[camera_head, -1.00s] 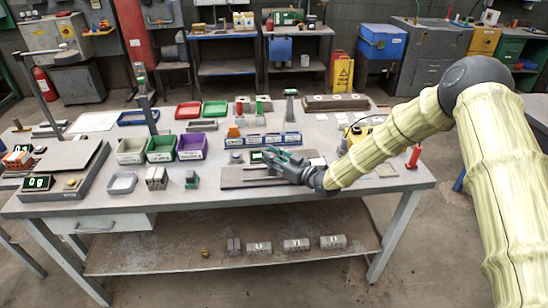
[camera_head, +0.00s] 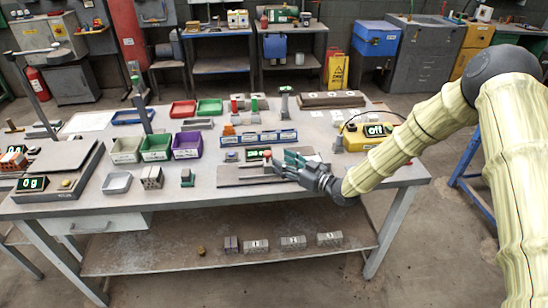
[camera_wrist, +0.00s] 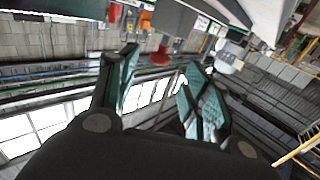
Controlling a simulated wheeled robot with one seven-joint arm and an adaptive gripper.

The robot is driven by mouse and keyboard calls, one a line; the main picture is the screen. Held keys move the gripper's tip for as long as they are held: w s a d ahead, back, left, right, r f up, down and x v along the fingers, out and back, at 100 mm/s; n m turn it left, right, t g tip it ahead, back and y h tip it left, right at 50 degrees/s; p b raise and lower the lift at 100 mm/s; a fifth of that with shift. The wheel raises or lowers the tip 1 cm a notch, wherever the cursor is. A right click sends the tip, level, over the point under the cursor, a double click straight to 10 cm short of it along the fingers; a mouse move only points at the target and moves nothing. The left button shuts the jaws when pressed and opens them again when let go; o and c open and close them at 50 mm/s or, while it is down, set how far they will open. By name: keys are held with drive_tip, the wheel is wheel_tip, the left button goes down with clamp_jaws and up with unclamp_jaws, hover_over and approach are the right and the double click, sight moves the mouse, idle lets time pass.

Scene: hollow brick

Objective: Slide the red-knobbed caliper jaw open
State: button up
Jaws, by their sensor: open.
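The caliper is a dark flat fixture (camera_head: 235,180) with a long rail and a small green-lit display (camera_head: 257,154) on the front middle of the workbench. My gripper (camera_head: 281,162), with dark green finger pads, is over the caliper's right part and hides some of it. In the wrist view my gripper (camera_wrist: 163,78) has its two fingers spread apart. A red knob (camera_wrist: 161,57) shows beyond and between them, towards the upper middle. I cannot tell whether a finger touches it. In the head view the red knob is hidden behind my gripper.
A blue-labelled rack (camera_head: 262,138) stands just behind the caliper. A yellow device (camera_head: 362,136) with an "off" display is to the right, close to my arm. Green (camera_head: 156,147) and purple (camera_head: 187,145) bins are to the left. The bench front edge is near.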

drive_tip(key=shift+v, duration=2.25)
